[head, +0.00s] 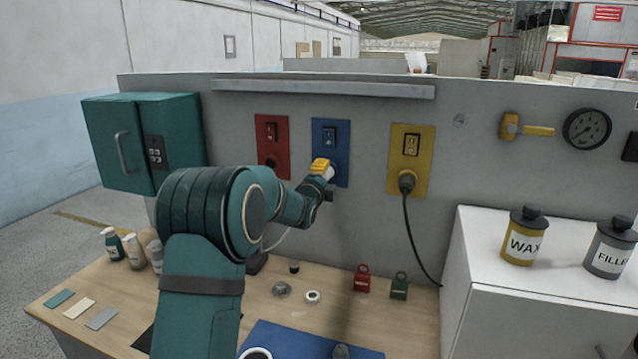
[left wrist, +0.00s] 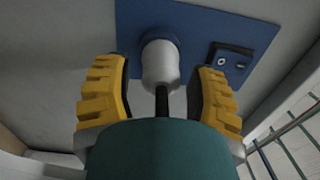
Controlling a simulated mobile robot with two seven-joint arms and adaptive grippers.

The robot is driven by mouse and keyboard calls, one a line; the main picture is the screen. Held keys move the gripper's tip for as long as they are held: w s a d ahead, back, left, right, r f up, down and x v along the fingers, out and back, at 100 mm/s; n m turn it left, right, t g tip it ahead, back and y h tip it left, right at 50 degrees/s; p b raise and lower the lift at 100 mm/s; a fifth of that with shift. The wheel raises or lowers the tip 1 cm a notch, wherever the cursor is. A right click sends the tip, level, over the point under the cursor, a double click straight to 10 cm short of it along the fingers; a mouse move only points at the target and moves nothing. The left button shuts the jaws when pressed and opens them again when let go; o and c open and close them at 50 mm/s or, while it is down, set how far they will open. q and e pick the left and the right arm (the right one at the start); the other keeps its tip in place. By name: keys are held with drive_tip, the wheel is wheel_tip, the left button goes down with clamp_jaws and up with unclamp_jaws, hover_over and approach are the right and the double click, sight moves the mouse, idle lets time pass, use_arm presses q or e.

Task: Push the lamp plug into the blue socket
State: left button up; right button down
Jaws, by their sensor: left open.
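The blue socket plate (head: 331,138) with a dark switch is on the grey upright panel, between a red and a yellow one. In the left wrist view the blue plate (left wrist: 205,25) fills the top. The white lamp plug (left wrist: 160,66) is at its round socket, front end meeting the blue collar; how deep it sits I cannot tell. A dark cord leaves its back. My left gripper (head: 322,170) is open at the blue socket. In the wrist view its yellow fingers (left wrist: 161,80) stand either side of the plug, with gaps on both sides. My right gripper is out of view.
The red socket plate (head: 271,147) is left; the yellow one (head: 410,158) holds a black plug with a hanging cable. A teal cabinet (head: 143,142) is at left, a white cabinet (head: 545,260) at right. Small bottles, padlocks and a blue mat (head: 300,343) are on the wooden bench.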

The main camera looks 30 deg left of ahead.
use_arm(q)
drive_tip(key=v, duration=1.1)
drive_tip(key=shift+s, duration=0.4)
drive_tip(key=shift+d, duration=0.15)
